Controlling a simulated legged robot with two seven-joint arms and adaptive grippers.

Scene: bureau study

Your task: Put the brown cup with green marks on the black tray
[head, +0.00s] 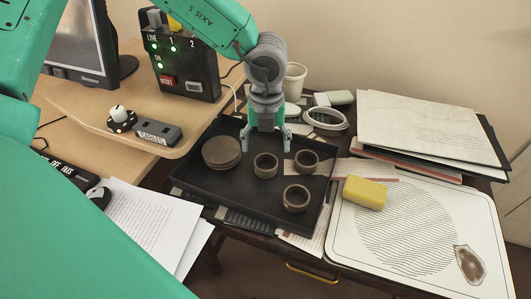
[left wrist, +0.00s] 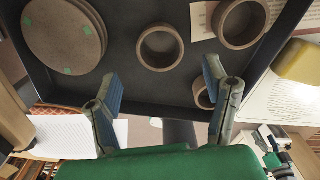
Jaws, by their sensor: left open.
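The black tray (head: 225,194) lies on the dark desk and also fills the top of the left wrist view (left wrist: 120,32). Three brown ring-shaped cups stand in it: a middle one (head: 265,166), a right one beside a paper strip (head: 308,163), and a near one (head: 296,199). In the left wrist view they are the middle cup (left wrist: 160,48), the right cup (left wrist: 257,22) and a mostly hidden near cup (left wrist: 201,95). I cannot make out green marks on any cup. My left gripper (head: 265,139) is open and empty above the tray's far side. My right gripper is not in view.
A stack of brown discs (head: 221,152) with green marks sits at the tray's left. A yellow block (head: 365,193) lies on a white patterned board (head: 425,235) at right. A white cup (head: 295,81) and white rings (head: 325,118) stand behind. A black switch box (head: 183,67) stands left.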

